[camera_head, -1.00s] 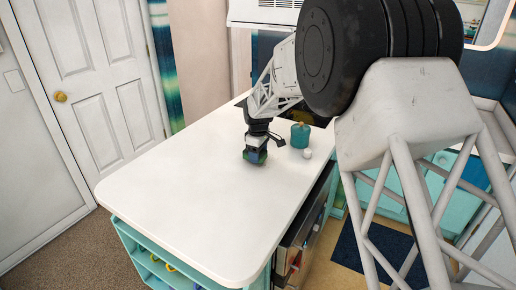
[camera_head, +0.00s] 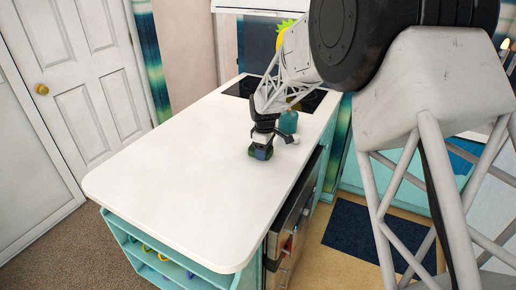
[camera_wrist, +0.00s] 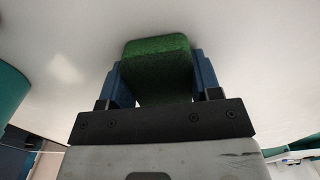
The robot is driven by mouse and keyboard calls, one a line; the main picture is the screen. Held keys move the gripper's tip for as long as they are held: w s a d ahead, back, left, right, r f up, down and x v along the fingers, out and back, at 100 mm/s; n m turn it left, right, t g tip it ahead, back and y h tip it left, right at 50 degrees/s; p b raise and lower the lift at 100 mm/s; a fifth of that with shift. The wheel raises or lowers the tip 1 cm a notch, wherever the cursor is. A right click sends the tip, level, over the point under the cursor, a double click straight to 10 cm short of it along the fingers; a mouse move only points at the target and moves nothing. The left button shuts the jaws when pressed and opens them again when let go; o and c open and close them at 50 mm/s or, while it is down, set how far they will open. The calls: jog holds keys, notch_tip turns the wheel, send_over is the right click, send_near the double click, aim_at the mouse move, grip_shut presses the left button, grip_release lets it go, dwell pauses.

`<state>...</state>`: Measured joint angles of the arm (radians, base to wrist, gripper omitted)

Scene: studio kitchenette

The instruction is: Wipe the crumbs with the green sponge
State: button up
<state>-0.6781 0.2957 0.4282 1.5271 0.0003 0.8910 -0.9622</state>
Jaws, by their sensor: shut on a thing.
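The green sponge (camera_wrist: 157,60) is between the two blue fingers of my gripper (camera_wrist: 158,82) in the wrist view. My gripper is shut on it. In the head view my gripper (camera_head: 262,150) points down at the white countertop (camera_head: 180,170), near its right edge, with a little of the sponge's green showing. The sponge is low over or on the top; I cannot tell whether it touches. I cannot make out any crumbs in either view.
A teal canister (camera_head: 288,123) stands just behind and right of my gripper, with a small white round thing (camera_head: 295,141) partly hidden beside it. A dark cooktop (camera_head: 243,87) is at the far end. The counter's left and near parts are clear.

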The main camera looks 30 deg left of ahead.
jog(key=shift+w+r, duration=0.2)
jog(key=shift+w, duration=0.75)
jog(key=shift+a+f, duration=0.3)
jog(key=shift+a, duration=0.45)
jog(key=shift+a+r, duration=0.2)
jog(key=shift+a, duration=0.1)
jog(key=a, duration=0.3)
jog(key=shift+a+r, duration=0.1)
jog(key=shift+a+f, duration=0.25)
jog(key=shift+a, duration=0.45)
jog(key=shift+a+r, duration=0.15)
jog(key=shift+a, duration=0.25)
jog(key=shift+w+f, duration=0.2)
jog(key=shift+w, duration=0.15)
jog(key=shift+w+r, duration=0.2)
jog(key=shift+w, duration=0.6)
jog(key=d, duration=0.3)
jog(key=shift+f, duration=0.1)
jog(key=shift+s+d, duration=0.1)
jog(key=shift+d, duration=2.2)
notch_tip(320, 180, up, 8)
